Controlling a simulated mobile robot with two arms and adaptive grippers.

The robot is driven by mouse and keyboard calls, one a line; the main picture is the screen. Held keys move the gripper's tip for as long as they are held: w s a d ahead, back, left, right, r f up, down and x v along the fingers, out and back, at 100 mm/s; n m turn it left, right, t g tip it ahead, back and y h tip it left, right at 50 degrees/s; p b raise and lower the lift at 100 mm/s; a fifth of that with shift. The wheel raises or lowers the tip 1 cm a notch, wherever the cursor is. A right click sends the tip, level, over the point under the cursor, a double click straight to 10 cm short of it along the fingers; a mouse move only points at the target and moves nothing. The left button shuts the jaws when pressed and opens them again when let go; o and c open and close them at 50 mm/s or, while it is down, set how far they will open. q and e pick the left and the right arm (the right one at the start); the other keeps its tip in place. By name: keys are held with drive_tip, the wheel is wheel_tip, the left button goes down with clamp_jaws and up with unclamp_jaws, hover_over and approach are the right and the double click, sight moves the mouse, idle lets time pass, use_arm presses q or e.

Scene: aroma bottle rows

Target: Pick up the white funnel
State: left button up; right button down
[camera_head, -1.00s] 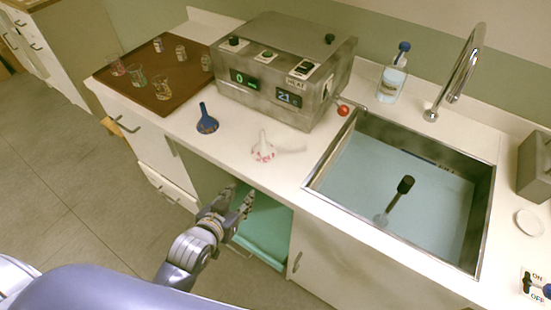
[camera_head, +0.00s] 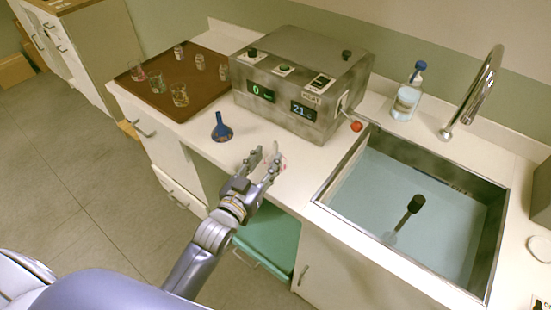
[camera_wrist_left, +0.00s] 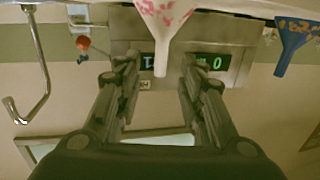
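The white funnel with pink marks (camera_wrist_left: 165,22) stands wide end down on the counter, spout up; the left wrist view shows it upside down. In the head view only part of the funnel (camera_head: 282,161) shows behind my left gripper (camera_head: 265,161). My left gripper (camera_wrist_left: 159,68) is open in the left wrist view, its fingers on either side of the spout with gaps visible. I cannot tell whether the spout is fully between them in depth. My right gripper is not in view.
A blue funnel (camera_head: 221,131) stands left of the white one. The metal heater box (camera_head: 290,85) is behind, with a red-knobbed lever (camera_head: 356,126). A sink (camera_head: 405,215) lies to the right, a brown tray (camera_head: 205,98) with small glasses to the left.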

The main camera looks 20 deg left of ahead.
sight(274, 150)
use_arm(q)
drive_tip(key=shift+w+d, duration=0.1)
drive_tip(key=shift+w, duration=0.8)
drive_tip(key=w, duration=0.1)
drive_tip(key=w+p, duration=0.1)
drive_tip(key=w, duration=0.1)
drive_tip(key=shift+w+d+f+p, duration=0.15)
drive_tip(key=shift+d+f+p, duration=0.05)
drive_tip(key=shift+p, duration=0.1)
drive_tip(key=shift+w+d+f, duration=0.1)
drive_tip(key=shift+w+f, duration=0.1)
drive_tip(key=shift+w, duration=0.35)
drive_tip(key=shift+c, duration=0.6)
clamp_jaws()
